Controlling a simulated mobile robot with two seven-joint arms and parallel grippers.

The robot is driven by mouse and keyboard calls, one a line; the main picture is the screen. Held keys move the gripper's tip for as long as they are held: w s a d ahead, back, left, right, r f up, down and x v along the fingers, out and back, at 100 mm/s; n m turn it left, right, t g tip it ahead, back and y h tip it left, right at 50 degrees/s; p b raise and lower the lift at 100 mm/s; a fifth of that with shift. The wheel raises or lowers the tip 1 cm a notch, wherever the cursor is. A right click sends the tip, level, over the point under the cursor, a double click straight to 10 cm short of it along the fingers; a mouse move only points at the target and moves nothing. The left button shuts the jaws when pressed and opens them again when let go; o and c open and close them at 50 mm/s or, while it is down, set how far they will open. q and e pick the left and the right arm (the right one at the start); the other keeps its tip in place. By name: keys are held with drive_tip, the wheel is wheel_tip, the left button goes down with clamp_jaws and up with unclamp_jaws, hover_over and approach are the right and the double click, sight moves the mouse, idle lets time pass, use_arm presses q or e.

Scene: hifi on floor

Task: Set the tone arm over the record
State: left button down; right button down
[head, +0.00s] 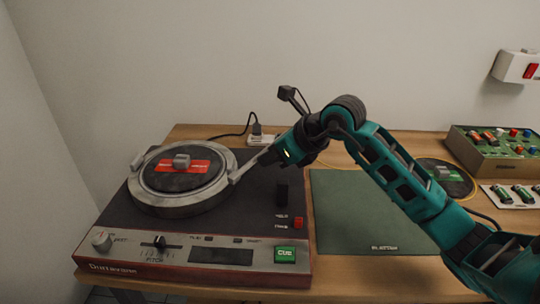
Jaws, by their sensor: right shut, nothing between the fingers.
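The turntable (265,217) stands on the wooden table at left, with a dark deck and a red-brown front. A black record (165,180) with a red label lies on its silver-rimmed platter, with a grey block at the centre. A slim pale bar, apparently the tone arm (243,171), slants at the platter's right edge. My right gripper (268,157) reaches in from the right, shut and empty, at the upper end of this bar. Its fingertips are hard to separate from the bar, so I cannot tell whether they touch. My left gripper is out of view.
A green mat (365,220) lies to the right. A socket (262,140) is behind. Another disc (447,178) and a control box (495,150) are at far right.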

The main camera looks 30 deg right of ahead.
drive_tip(key=w+a, duration=0.2)
drive_tip(key=shift+w, duration=0.35)
drive_tip(key=shift+w+a, duration=0.35)
drive_tip(key=shift+w, duration=0.2)
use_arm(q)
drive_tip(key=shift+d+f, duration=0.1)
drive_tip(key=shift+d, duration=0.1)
use_arm(e)
drive_tip(key=shift+s+d, duration=0.1)
